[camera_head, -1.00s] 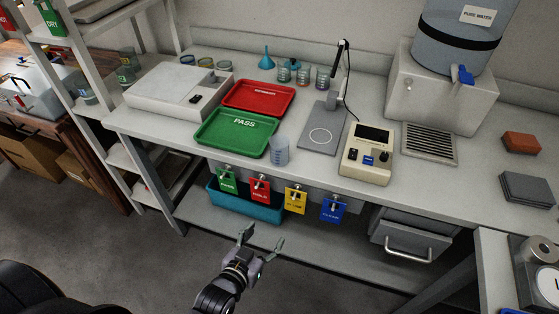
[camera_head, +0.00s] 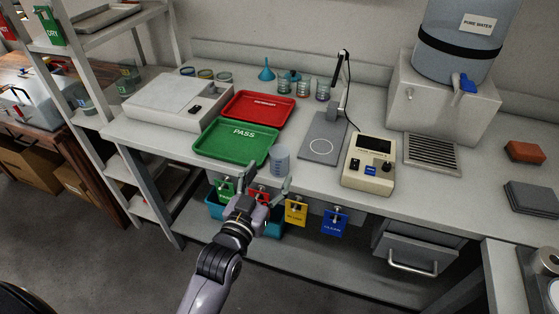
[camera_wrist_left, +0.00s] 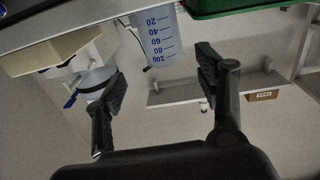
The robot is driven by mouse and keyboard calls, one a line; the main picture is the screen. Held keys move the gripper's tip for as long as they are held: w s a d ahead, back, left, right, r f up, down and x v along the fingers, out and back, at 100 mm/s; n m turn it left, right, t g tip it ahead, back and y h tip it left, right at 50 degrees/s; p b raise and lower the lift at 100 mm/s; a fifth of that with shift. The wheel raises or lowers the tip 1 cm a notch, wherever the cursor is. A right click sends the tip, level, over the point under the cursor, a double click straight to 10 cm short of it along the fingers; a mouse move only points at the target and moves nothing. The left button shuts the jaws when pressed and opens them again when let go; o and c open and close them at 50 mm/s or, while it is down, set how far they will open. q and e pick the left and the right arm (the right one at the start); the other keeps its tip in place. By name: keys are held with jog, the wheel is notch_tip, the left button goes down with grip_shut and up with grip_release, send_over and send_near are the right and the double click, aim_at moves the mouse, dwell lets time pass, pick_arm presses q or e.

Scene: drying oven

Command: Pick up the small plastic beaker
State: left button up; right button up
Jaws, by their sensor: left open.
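The small plastic beaker (camera_head: 280,157) stands upright on the front edge of the bench, at the right corner of the green PASS tray (camera_head: 228,146). It is translucent and bluish. In the left wrist view the beaker (camera_wrist_left: 157,38) appears upside down with blue graduation marks, ahead of and between the fingers. My left gripper (camera_head: 257,190) is open and empty, just in front of the bench edge and short of the beaker. In the left wrist view its fingers (camera_wrist_left: 158,82) are spread wide. My right gripper is not in view.
A red tray (camera_head: 258,106) lies behind the green one. A grey stand plate (camera_head: 322,142) and a beige meter (camera_head: 368,165) are right of the beaker. Coloured tags, such as the blue one (camera_head: 334,221), hang under the bench edge. Several glass beakers stand at the back.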

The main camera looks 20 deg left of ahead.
aim_at(276, 160)
pick_arm(q)
jog(key=w, duration=0.3)
jog(key=shift+d, duration=0.15)
jog(key=w, duration=0.2)
jog(key=w+p, duration=0.1)
jog(key=w, duration=0.1)
jog(key=shift+w+r, duration=0.2)
jog(key=shift+w, duration=0.55)
jog(key=shift+s, duration=0.1)
jog(key=c, duration=1.1)
jog(key=shift+o, duration=0.2)
jog(key=shift+r, duration=0.1)
